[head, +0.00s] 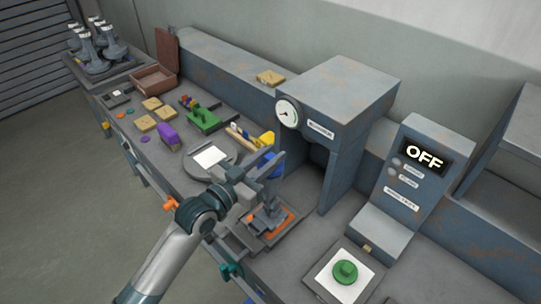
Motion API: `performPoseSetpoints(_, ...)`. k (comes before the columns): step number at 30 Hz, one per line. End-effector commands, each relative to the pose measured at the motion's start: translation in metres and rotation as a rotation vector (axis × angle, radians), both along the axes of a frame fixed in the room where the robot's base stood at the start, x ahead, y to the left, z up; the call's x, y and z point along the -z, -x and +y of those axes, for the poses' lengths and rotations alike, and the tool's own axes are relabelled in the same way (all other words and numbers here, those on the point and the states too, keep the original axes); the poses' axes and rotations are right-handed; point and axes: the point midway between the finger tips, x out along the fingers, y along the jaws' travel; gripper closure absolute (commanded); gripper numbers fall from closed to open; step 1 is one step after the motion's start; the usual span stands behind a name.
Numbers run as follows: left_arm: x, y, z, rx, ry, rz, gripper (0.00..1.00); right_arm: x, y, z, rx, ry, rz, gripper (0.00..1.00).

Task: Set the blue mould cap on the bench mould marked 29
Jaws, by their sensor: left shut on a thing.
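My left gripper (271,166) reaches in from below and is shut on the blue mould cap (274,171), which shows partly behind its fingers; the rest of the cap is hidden. A dark mould-like piece with orange parts (266,217) stands on the bench just below and in front of the gripper. A green round piece (344,271) sits on a white square plate at the lower right. I cannot read the number 29 on anything, so I cannot tell which is the mould so marked. My right gripper is out of view.
A grey press-like housing with a gauge (288,112) stands right of the gripper. A control box (408,177) shows OFF. Purple (168,136), green (204,118) and yellow (266,139) pieces, wooden blocks (152,103) and an open brown box (153,80) lie along the left bench.

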Motion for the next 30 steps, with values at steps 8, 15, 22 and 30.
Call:
performPoseSetpoints(8,0.0,0.0,0.0,0.0,0.001,-0.001,1.0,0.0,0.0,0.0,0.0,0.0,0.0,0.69)
performPoseSetpoints(15,0.003,0.0,0.0,0.0,0.001,-0.001,1.0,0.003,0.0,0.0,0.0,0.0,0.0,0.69)
performPoseSetpoints(22,0.007,0.0,0.0,0.0,0.001,-0.001,1.0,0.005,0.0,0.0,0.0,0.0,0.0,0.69)
performPoseSetpoints(30,0.012,0.0,0.0,0.0,0.001,-0.001,1.0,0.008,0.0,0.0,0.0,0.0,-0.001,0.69)
